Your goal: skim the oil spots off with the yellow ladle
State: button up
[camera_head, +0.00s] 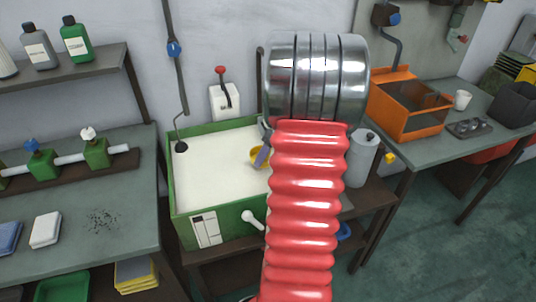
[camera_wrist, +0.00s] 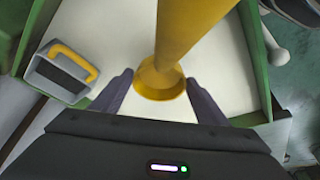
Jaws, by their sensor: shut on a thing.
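The yellow ladle (camera_wrist: 160,83) is between the fingers of my gripper (camera_wrist: 158,98) in the wrist view, its thick yellow shaft running to the top edge. My gripper is shut on it. In the head view a small part of the yellow ladle (camera_head: 255,160) shows over the white surface, beside one finger of my gripper; my arm hides the rest. The green tank (camera_head: 180,222) holds a smooth white surface (camera_head: 215,165). I can make out no oil spots on the part that shows; the right part is behind my arm.
A grey box with a yellow handle (camera_wrist: 60,75) is at the left in the wrist view. In the head view a dark hanging rod (camera_head: 180,100) reaches the tank's back left. A white lever box (camera_head: 225,102) is behind the tank, and a grey cylinder (camera_head: 361,160) stands right.

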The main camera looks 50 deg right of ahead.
jog(key=shift+r, duration=3.75)
